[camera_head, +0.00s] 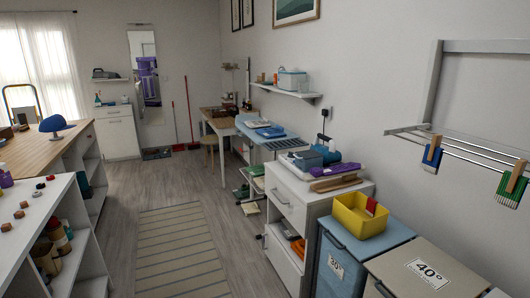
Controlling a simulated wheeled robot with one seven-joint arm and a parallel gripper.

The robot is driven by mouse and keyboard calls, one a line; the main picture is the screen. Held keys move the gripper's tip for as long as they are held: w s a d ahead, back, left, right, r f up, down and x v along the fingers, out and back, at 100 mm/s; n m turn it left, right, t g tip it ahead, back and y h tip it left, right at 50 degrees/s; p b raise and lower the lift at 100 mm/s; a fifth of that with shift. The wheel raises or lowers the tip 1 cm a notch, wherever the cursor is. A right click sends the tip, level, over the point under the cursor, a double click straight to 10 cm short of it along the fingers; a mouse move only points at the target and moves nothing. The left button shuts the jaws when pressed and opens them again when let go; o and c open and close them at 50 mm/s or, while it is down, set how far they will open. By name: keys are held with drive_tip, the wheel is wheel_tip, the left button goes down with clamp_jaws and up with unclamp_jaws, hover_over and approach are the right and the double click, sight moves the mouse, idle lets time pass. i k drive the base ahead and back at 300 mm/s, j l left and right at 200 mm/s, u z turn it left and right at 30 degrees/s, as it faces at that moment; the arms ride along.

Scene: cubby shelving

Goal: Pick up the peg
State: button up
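I cannot identify the peg for certain. Two peg-like things with wooden parts hang on the wall rack (478,150) at the right: a blue one (432,153) and a green one (511,186), both with pale lower ends. A small red thing (371,206) rests in the yellow bin (349,220) below; it is too small to identify. My gripper is not in view.
Two lidded bins, blue (365,252) and beige (440,277), stand below the rack. A white cabinet (291,207) is beside them. A white shelf unit (35,215) with small blocks is at left. The floor around the striped rug (183,250) is open.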

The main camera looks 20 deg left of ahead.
sight(436, 139)
drive_tip(key=u, duration=3)
drive_tip(key=z, duration=0.65)
drive_tip(key=i+l+z, duration=0.1)
drive_tip(key=z, duration=0.35)
drive_tip(key=i+l+z, duration=0.15)
drive_tip(key=z, duration=0.25)
drive_tip(key=i+l+z, duration=0.15)
drive_tip(key=z, duration=0.3)
drive_tip(key=i+l+z, duration=0.15)
drive_tip(key=z, duration=0.25)
